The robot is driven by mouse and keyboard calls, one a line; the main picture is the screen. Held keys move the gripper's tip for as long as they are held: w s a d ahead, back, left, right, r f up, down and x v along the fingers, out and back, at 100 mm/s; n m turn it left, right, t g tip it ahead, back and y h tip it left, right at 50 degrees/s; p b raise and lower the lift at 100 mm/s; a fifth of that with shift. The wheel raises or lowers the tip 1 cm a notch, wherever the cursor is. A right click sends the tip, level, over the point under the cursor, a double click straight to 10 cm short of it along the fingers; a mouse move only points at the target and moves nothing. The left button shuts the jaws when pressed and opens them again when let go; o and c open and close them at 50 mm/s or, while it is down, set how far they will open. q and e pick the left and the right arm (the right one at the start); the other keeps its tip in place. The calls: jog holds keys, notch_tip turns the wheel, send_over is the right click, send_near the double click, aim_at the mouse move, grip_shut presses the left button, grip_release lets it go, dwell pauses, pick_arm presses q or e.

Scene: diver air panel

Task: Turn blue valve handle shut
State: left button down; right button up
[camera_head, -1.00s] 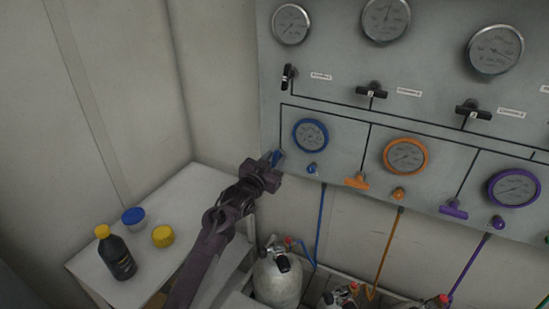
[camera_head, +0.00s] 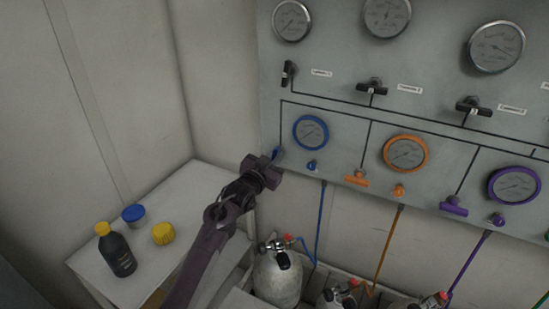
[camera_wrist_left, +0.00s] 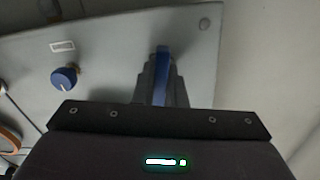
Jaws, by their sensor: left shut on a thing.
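The blue valve handle (camera_head: 277,153) is at the lower left of the grey panel, left of and below the blue-rimmed gauge (camera_head: 311,132). It is mostly hidden behind my left gripper (camera_head: 270,163) in the head view. In the left wrist view the blue handle (camera_wrist_left: 161,75) is a narrow bar between the fingers of my left gripper (camera_wrist_left: 160,88), which is shut on it. My right gripper is not in view.
A small blue knob (camera_head: 312,165) is right of the handle and also shows in the left wrist view (camera_wrist_left: 65,77). An orange handle (camera_head: 356,178) and a purple handle (camera_head: 453,207) are further right. A white table (camera_head: 185,205) with a black bottle (camera_head: 117,253) stands at left.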

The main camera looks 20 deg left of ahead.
pick_arm(q)
jog(key=m+b, duration=0.1)
jog(key=m, duration=0.2)
jog(key=shift+f+m, duration=0.1)
jog(key=shift+m, duration=0.3)
jog(key=m+b, duration=0.2)
jog(key=m, duration=0.2)
jog(key=shift+m, duration=0.3)
jog(key=m+b, duration=0.2)
jog(key=m, duration=0.3)
jog(key=shift+b, duration=0.4)
jog(key=shift+m+b, duration=0.55)
jog(key=shift+m, duration=0.55)
jog(key=shift+d, duration=0.1)
jog(key=c, duration=1.5)
grip_release()
